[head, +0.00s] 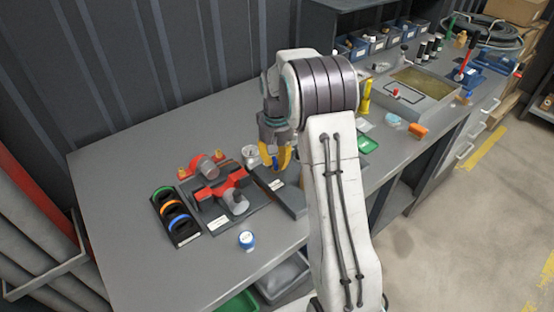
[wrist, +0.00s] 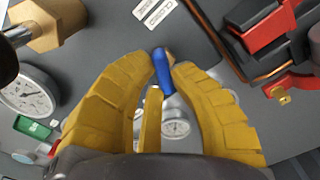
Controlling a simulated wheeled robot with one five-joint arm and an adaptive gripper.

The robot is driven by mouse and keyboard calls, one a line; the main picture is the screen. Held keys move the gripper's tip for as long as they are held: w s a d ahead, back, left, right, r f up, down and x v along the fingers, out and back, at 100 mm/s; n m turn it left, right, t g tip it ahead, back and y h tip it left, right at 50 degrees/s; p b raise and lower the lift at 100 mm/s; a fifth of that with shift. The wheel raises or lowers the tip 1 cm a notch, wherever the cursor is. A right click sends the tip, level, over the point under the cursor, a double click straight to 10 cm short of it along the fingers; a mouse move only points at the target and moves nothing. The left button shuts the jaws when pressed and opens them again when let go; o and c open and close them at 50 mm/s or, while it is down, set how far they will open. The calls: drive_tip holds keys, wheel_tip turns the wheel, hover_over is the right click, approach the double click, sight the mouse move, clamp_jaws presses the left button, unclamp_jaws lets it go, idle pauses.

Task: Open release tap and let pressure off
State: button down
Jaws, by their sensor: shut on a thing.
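The blue tap lever (wrist: 156,75) is a short rounded handle seen in the wrist view. It lies between the tips of my gripper (wrist: 163,66), whose yellow fingers are closed on it. The fingers and arm hide most of the tap's fitting. In the head view my gripper (head: 276,163) points down over the bench beside a dark block with a white label. A large white-faced gauge (wrist: 26,92) shows at the left of the wrist view. A smaller gauge (wrist: 175,127) shows between the fingers. I cannot read their needles.
A red clamp-like fixture (head: 232,185) stands left of my gripper. A rack of coloured rings (head: 175,216) and a blue-and-white round item (head: 247,240) are near it. A water tank (head: 417,90) stands to the right. The bench's left end is clear.

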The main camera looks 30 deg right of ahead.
sight(275, 159)
drive_tip(key=n, duration=0.5)
drive_tip(key=shift+a, duration=0.15)
drive_tip(key=shift+n, duration=0.4)
drive_tip(key=c, duration=1.1)
unclamp_jaws()
drive_tip(key=shift+w, duration=0.1)
wheel_tip(275, 159, up, 12)
idle(0.4)
